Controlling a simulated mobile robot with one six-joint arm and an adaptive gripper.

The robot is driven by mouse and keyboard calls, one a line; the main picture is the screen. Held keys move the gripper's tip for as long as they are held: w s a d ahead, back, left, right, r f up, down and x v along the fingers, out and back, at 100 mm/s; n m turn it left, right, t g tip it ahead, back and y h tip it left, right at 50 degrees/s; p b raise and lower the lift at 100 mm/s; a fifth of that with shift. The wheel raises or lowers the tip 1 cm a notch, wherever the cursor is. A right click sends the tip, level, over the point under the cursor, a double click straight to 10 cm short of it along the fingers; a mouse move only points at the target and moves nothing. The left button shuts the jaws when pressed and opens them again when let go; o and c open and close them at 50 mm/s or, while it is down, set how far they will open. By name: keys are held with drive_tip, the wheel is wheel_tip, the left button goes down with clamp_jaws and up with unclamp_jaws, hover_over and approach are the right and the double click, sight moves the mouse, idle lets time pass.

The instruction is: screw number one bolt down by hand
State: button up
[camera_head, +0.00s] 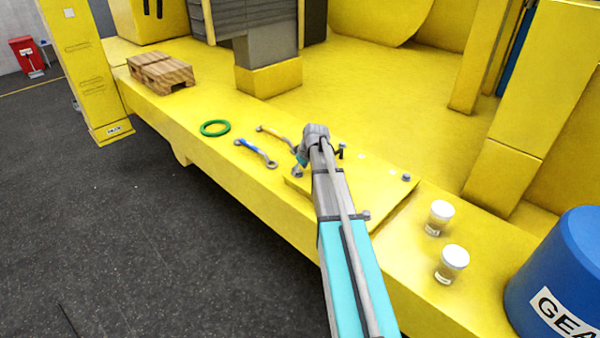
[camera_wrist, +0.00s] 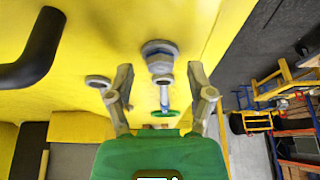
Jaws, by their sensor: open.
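A grey hex bolt (camera_wrist: 160,55) with a wide flange stands in the yellow surface, just ahead of and between my open fingers in the wrist view. My gripper (camera_wrist: 160,80) is empty, with one finger on each side of the bolt's line and apart from it. In the head view, my gripper (camera_head: 300,162) is mostly hidden behind my wrist, by the corner of a raised yellow plate (camera_head: 375,190). A grey bolt (camera_head: 297,171) shows beside it. Other bolts stand at the plate's right corner (camera_head: 406,177) and front edge (camera_head: 366,215). No number marks are readable.
A blue-handled wrench (camera_head: 255,151), a tan wrench (camera_head: 272,133) and a green ring (camera_head: 215,128) lie left of the plate. A black curved bar (camera_wrist: 35,50) is close on the left in the wrist view. Two lidded jars (camera_head: 439,217) and a blue drum (camera_head: 565,270) stand right.

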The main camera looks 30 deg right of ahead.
drive_tip(key=shift+f, duration=0.1)
idle(0.3)
clamp_jaws()
drive_tip(key=shift+w, duration=0.1)
drive_tip(key=shift+m, duration=0.5)
drive_tip(key=shift+a+m+h, duration=0.1)
drive_tip(key=shift+m+h, duration=0.3)
drive_tip(key=shift+m, duration=0.1)
drive_tip(key=m+h, duration=0.1)
drive_tip(key=m, duration=0.2)
drive_tip(key=m+h, duration=0.1)
drive_tip(key=m, duration=0.2)
drive_tip(key=m+h, duration=0.1)
drive_tip(key=m, duration=0.2)
drive_tip(key=shift+a+g+h, duration=0.2)
drive_tip(key=shift+g+h, duration=0.1)
drive_tip(key=shift+g, duration=0.1)
drive_tip(key=shift+m, duration=0.3)
